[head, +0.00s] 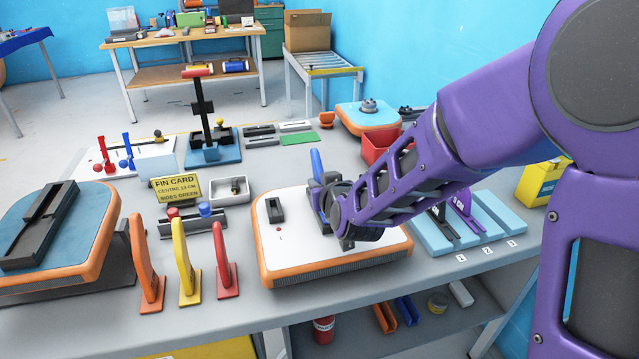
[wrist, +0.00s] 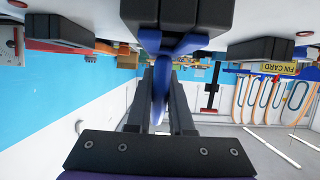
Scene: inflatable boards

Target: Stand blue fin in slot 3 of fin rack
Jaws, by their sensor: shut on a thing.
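The blue fin (head: 316,163) is upright between the fingers of my gripper (head: 322,192), over the white board with an orange rim (head: 300,252). In the wrist view, the blue fin (wrist: 160,92) is between the two dark fingers, with its blue base close against a black fin box (wrist: 178,14). I cannot tell whether the base is still in that box. The light blue fin rack (head: 432,238) is to the right, with slots labelled 1, 2 and 3. A black fin (head: 441,222) and a purple fin (head: 464,216) stand in it. Slot 3 (head: 497,213) looks empty.
Orange (head: 146,262), yellow (head: 184,262) and red (head: 226,270) fins stand at the front left. A blue board (head: 75,240) lies at the far left. A red bin (head: 382,150) stands behind my arm. A yellow container (head: 543,183) is right of the rack.

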